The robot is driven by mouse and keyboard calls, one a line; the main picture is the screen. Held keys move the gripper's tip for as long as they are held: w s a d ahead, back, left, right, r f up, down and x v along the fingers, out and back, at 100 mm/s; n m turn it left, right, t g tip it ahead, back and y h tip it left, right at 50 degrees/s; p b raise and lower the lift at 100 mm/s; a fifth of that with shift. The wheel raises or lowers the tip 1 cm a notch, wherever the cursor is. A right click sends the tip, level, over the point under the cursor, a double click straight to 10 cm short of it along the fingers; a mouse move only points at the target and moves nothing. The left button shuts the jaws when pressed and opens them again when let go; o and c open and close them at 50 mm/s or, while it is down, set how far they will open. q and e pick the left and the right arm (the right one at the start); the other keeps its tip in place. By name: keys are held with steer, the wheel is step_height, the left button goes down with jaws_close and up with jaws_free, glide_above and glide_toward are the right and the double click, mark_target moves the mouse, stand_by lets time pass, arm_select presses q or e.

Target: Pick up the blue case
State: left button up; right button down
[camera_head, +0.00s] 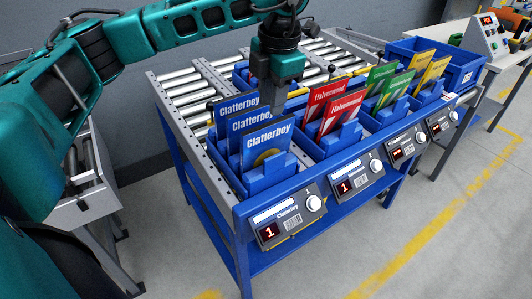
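Three blue cases labelled "Clatterbey" stand tilted in a row in the leftmost blue holder: the front one (267,146), the middle one (238,124) and the rear one (228,107). My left arm comes in from the left, and its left gripper (273,104) points down at the top of the blue cases, just above or behind the front one's upper edge. Its fingers look narrow and close together. I cannot tell whether they touch or grip a case. My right gripper is not in view.
Red cases (342,111), green cases (392,89) and yellow cases (430,74) stand in holders to the right. An empty-looking blue crate (463,70) sits at the far right. Displays with knobs (288,217) line the blue rack's front edge. Rollers (185,85) lie behind.

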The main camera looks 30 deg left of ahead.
arm_select(q)
glide_toward(268, 154)
steer(key=f, duration=0.2)
steer(key=a+f, duration=0.1)
steer(key=f, duration=0.2)
steer(key=shift+w+a, duration=0.15)
steer(key=shift+w, duration=0.05)
jaws_close()
stand_by(0.3)
